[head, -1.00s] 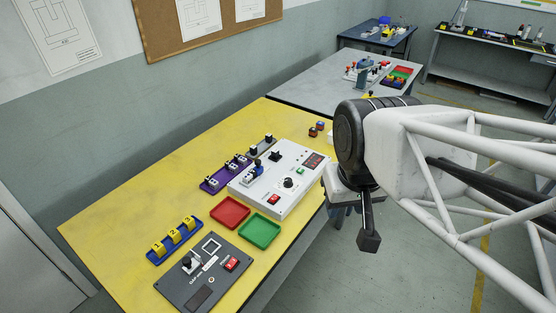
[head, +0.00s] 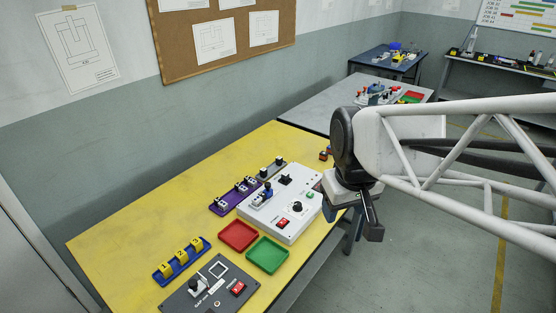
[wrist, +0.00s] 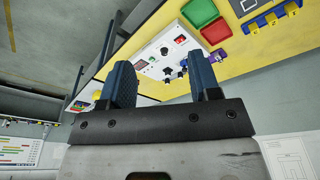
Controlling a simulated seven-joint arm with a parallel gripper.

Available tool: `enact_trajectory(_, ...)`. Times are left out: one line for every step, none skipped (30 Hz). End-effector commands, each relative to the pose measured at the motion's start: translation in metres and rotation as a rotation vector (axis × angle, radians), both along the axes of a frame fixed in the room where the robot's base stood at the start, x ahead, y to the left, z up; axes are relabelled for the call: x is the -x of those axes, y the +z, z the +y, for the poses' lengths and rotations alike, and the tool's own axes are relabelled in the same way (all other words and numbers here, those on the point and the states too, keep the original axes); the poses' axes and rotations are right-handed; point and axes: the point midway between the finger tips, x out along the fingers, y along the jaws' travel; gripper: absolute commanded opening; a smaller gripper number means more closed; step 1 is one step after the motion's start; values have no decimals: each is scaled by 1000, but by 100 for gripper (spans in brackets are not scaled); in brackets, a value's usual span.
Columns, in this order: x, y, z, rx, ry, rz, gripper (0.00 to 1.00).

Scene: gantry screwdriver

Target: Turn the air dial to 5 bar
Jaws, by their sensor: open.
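The white control box (head: 258,212) stands on the yellow bench, with a black round knob (head: 297,207) near its right end. This knob looks like the air dial; its markings are too small to read. The wrist view also shows the box (wrist: 152,68) and the knob (wrist: 165,50) beyond my fingers, with a small dark display beside it. My gripper (wrist: 162,78) is open and empty, its two blue fingers apart and touching nothing. In the head view my wrist is beyond the box's right end and hides part of it; the fingers are not clear there.
A red tray (head: 238,236) and a green tray (head: 268,255) lie before the box. A dark panel (head: 210,288) with a red switch and a blue rack (head: 178,261) of yellow numbered pieces are nearer. A purple rack (head: 233,196) stands behind. The bench's left part is clear.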

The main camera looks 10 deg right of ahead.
Motion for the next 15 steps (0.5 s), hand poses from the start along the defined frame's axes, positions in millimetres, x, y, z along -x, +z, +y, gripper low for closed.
enact_trajectory(-10, -2, 0, 4, 24, 7, 57)
enact_trajectory(-16, -3, 0, 7, 39, 12, 57)
enact_trajectory(-23, -4, 0, 10, 59, 15, 57)
enact_trajectory(-28, -6, 0, 14, 75, 18, 57)
enact_trajectory(-34, -7, 1, 16, 89, 20, 57)
enact_trajectory(-41, -8, 1, 20, 110, 24, 57)
enact_trajectory(-47, -10, 1, 22, 125, 27, 57)
enact_trajectory(-52, -11, 1, 25, 141, 30, 57)
enact_trajectory(-59, -14, 1, 28, 160, 35, 57)
enact_trajectory(-65, -15, 1, 30, 175, 38, 57)
enact_trajectory(-70, -17, 1, 32, 191, 40, 57)
enact_trajectory(-77, -19, 1, 35, 211, 45, 57)
enact_trajectory(-83, -21, 1, 38, 227, 47, 57)
enact_trajectory(-88, -23, 1, 40, 241, 50, 57)
enact_trajectory(-95, -26, 2, 43, 262, 52, 57)
